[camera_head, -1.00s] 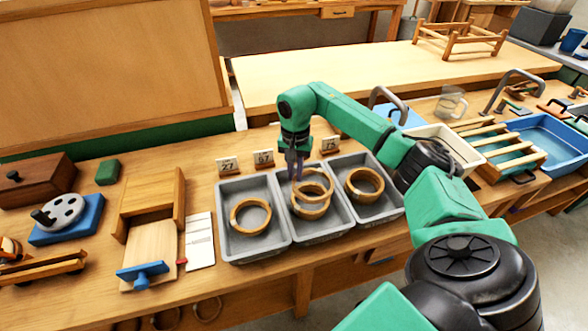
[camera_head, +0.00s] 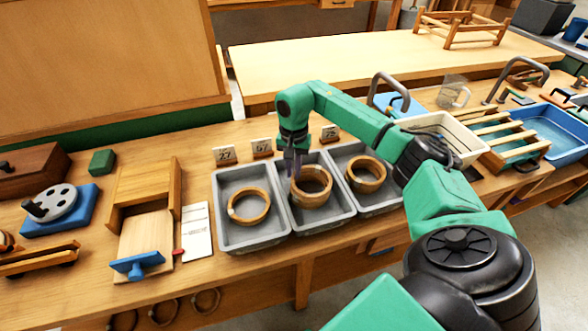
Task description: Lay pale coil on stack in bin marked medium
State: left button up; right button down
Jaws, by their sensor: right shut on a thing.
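My right gripper (camera_head: 294,169) points down over the middle grey bin (camera_head: 325,213) and is shut on the pale coil (camera_head: 313,174). The pale coil is level with the top of the stack of tan coils (camera_head: 312,198) in that bin. It looks to be resting on the stack or very close to it; I cannot tell which. The gripper fingers hold its left side and hide part of it. A small number card (camera_head: 262,147) stands behind the middle bin. My left gripper is not in view.
The left grey bin (camera_head: 229,237) holds one coil (camera_head: 249,206). The right grey bin (camera_head: 381,204) holds a stack of coils (camera_head: 366,174). A wooden jig (camera_head: 146,224) and a white sheet (camera_head: 198,232) lie left of the bins.

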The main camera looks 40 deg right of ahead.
jog(key=shift+f, duration=0.3)
jog(key=c, duration=0.5)
grip_release()
jog(key=shift+r, duration=0.1)
notch_tip(320, 180, up, 7)
jog(key=p, duration=0.5)
dwell(0.5)
